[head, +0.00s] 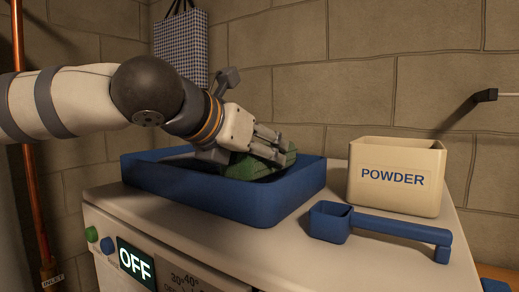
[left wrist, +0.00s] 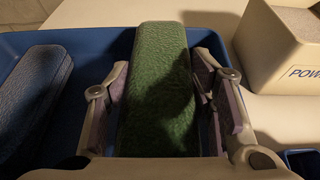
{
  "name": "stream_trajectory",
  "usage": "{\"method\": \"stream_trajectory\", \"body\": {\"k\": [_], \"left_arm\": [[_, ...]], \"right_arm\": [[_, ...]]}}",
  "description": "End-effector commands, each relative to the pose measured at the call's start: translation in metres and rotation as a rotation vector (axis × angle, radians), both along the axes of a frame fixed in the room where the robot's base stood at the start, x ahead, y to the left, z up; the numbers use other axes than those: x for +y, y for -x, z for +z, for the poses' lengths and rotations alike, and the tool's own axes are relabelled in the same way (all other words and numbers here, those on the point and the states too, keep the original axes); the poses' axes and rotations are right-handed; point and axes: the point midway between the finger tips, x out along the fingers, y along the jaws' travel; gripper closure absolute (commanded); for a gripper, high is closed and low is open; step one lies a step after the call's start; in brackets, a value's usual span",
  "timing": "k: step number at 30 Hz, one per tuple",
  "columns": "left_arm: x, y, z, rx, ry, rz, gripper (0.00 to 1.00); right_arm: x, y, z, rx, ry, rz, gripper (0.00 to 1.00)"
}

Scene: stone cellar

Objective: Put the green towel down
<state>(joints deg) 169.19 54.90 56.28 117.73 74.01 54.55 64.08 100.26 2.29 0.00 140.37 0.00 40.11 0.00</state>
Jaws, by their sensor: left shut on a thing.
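The green towel (head: 258,168) is a folded, block-like piece at the blue tray (head: 225,198) on top of the white machine. In the left wrist view the green towel (left wrist: 158,92) lies lengthwise between the fingers of my left gripper (left wrist: 165,90). My left gripper (head: 270,145) is shut on the towel, low over the tray's inside. I cannot tell whether the towel's underside touches the tray floor. My right gripper is in neither view.
A dark blue folded piece (left wrist: 38,92) lies in the tray, left of the green towel. A cream POWDER box (head: 397,177) and a blue scoop (head: 380,225) stand right of the tray. A checked bag (head: 182,45) hangs on the wall behind.

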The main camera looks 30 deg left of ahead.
Motion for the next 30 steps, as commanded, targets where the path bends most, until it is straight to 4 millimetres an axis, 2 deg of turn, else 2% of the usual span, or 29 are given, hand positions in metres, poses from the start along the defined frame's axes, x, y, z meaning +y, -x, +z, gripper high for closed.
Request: {"method": "stream_trajectory", "body": {"k": [12,13,15,16,24,28,30], "left_arm": [[0.0,0.0,-0.011,0.001,0.001,-0.001,0.8],[0.0,0.0,-0.011,0.001,0.001,-0.001,0.48],[0.0,0.0,-0.011,0.002,0.001,-0.001,0.32],[0.0,0.0,-0.011,0.002,0.001,-0.001,0.3],[0.0,0.0,-0.011,0.002,0.001,0.0,0.3],[0.0,0.0,0.003,-0.001,0.002,0.002,0.3],[0.002,0.023,0.018,-0.013,0.003,-0.001,0.3]], "right_arm": [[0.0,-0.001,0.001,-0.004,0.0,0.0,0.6],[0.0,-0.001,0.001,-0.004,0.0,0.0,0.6],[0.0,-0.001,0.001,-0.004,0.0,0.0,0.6],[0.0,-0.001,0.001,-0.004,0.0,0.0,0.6],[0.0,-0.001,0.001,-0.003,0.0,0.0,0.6],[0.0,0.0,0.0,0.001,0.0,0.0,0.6],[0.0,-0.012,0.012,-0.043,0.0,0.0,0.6]]}}
